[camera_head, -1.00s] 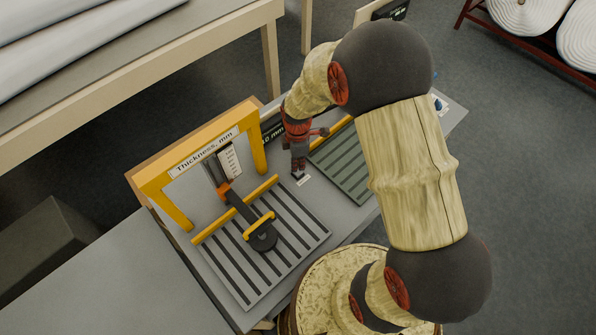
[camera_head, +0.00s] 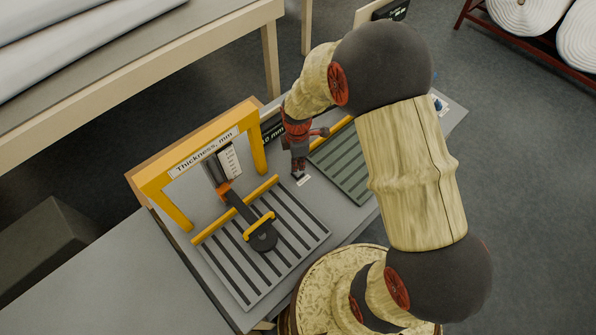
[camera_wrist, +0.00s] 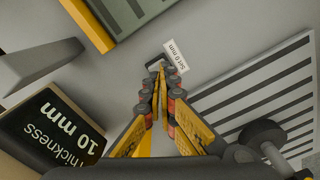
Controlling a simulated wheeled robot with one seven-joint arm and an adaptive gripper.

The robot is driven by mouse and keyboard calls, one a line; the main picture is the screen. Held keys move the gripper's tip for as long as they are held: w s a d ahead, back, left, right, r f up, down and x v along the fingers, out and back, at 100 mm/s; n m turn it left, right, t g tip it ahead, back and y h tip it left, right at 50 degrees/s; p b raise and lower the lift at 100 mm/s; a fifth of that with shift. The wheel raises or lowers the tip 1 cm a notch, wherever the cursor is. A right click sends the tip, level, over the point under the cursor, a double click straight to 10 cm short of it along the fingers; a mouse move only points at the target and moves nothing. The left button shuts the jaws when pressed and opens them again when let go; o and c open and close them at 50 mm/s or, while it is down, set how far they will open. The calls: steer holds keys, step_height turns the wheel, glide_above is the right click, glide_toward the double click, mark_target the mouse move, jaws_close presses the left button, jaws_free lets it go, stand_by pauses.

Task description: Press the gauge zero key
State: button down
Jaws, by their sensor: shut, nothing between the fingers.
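The gauge zero key is a small dark key (camera_wrist: 154,59) beside a white label reading "Set 0 mm" (camera_wrist: 175,57) on the grey bench top. My gripper (camera_wrist: 161,69) is shut and empty, its fingertips at the key and covering part of it in the wrist view. Whether the tips touch or press the key cannot be told. In the head view my gripper (camera_head: 298,173) points down at the label (camera_head: 303,180). The gauge display (camera_wrist: 50,125) reads "Thickness 10 mm"; my arm partly hides it in the head view (camera_head: 272,130).
A yellow gauge frame (camera_head: 256,150) marked "Thickness, mm" stands left of my gripper, with a slatted grey plate (camera_head: 238,283) and dark foot (camera_head: 263,238) before it. A green slatted plate (camera_head: 345,165) lies close on the right. Bare bench surrounds the key.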

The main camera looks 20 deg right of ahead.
mark_target(298, 172)
steer(key=shift+f+b, duration=0.55)
steer(key=shift+f, duration=0.7)
steer(key=shift+r+p, duration=0.75)
steer(key=shift+r, duration=0.55)
steer(key=shift+r, duration=0.1)
step_height(298, 172, up, 6)
steer(key=p, duration=0.4)
